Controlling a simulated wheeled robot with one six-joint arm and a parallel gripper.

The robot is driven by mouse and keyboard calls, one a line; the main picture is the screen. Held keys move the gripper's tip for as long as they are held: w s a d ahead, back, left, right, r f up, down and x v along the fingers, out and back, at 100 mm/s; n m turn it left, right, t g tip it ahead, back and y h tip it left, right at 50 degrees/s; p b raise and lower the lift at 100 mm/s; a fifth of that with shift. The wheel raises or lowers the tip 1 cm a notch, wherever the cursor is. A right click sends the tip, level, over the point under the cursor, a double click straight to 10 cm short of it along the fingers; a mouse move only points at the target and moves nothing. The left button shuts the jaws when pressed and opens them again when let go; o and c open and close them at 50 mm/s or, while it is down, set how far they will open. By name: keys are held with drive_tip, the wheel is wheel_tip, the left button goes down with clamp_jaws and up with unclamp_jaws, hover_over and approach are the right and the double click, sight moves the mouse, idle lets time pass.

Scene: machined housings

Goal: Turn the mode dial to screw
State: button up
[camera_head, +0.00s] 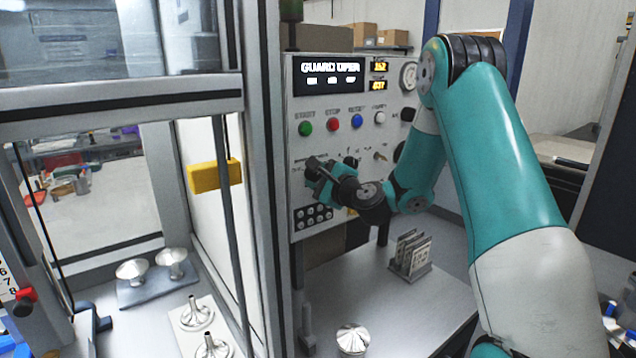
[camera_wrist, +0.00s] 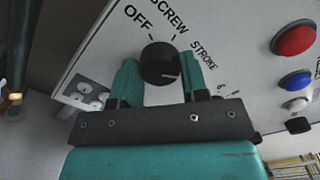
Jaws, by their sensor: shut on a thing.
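The mode dial (camera_wrist: 160,62) is a round black knob on the light control panel (camera_wrist: 105,55). In the wrist view the labels OFF, SCREW and STROKE run around it from upper left to right. A small pale mark shows near the knob's lower right edge; I cannot tell for certain which label the dial is set to. My gripper (camera_wrist: 158,80) is shut on the dial, one teal finger on each side. In the head view my gripper (camera_head: 318,172) is at the left part of the control panel (camera_head: 340,105) and hides the dial.
Green (camera_head: 305,127), red (camera_head: 333,124) and blue (camera_head: 357,121) buttons sit just above my gripper. The machine's frame post (camera_head: 262,150) stands close on the left. A metal funnel-shaped part (camera_head: 352,338) and a small rack (camera_head: 410,253) stand on the bench below.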

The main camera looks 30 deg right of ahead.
drive_tip(key=n+b, duration=0.2)
drive_tip(key=n, duration=0.1)
drive_tip(key=n+b, duration=0.1)
drive_tip(key=b, duration=0.1)
drive_tip(key=shift+f+n, duration=0.25)
drive_tip(key=shift+n, duration=0.05)
drive_tip(key=n+b, duration=0.4)
drive_tip(key=b, duration=0.1)
drive_tip(key=shift+f+n, duration=0.1)
drive_tip(key=shift+n, duration=0.2)
drive_tip(key=n+b, duration=0.4)
drive_tip(key=b, duration=0.2)
drive_tip(key=shift+r+n+b, duration=0.25)
drive_tip(key=shift+n+b, duration=0.75)
drive_tip(key=shift+b, duration=0.1)
drive_tip(key=o, duration=0.9)
drive_tip(key=shift+o, duration=0.2)
drive_tip(key=shift+r, duration=0.1)
